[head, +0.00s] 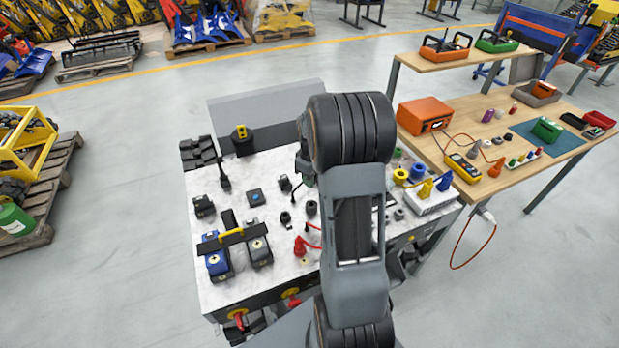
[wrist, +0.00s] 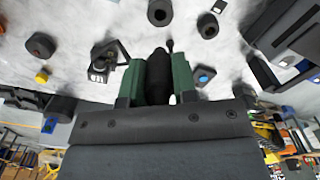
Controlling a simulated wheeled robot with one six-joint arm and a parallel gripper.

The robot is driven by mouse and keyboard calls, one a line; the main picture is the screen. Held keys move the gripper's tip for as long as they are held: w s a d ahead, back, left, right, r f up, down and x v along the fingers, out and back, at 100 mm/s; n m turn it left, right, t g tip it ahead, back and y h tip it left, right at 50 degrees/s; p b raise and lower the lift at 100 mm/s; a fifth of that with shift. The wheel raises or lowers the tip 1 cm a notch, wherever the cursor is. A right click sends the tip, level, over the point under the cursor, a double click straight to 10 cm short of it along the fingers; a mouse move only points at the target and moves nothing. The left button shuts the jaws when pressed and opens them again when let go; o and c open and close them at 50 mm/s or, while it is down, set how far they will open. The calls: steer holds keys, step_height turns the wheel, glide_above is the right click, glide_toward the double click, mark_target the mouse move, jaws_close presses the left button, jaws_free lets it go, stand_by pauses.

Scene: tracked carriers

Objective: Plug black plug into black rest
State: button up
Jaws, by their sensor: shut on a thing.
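The black plug (wrist: 158,76) is held between the green fingers of my gripper (wrist: 158,80) in the wrist view, its tapered end showing between them. In the head view my gripper (head: 306,180) is over the white marbled bench top, mostly hidden behind my arm; the plug cannot be made out there. Black round holders stand on the bench: one short cylinder (wrist: 160,12) lies ahead of the plug, a smaller one (wrist: 207,25) right of it, and another (wrist: 40,45) at left. Which of them is the black rest I cannot tell.
A black boxy fitting (wrist: 104,60) sits close left of the fingers, and a block with a blue button (wrist: 204,76) close right. Blue and black battery-like blocks with a yellow bar (head: 236,236) stand at the bench front. A wooden table (head: 470,110) stands at right.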

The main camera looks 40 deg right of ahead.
steer(key=shift+f, duration=0.15)
steer(key=shift+f+b, duration=2.15)
steer(key=shift+f, duration=0.65)
steer(key=shift+f+b, duration=1.65)
steer(key=shift+f, duration=0.65)
steer(key=o, duration=1)
steer(key=shift+r, duration=0.1)
step_height(320, 180, up, 14)
steer(key=shift+f, duration=0.15)
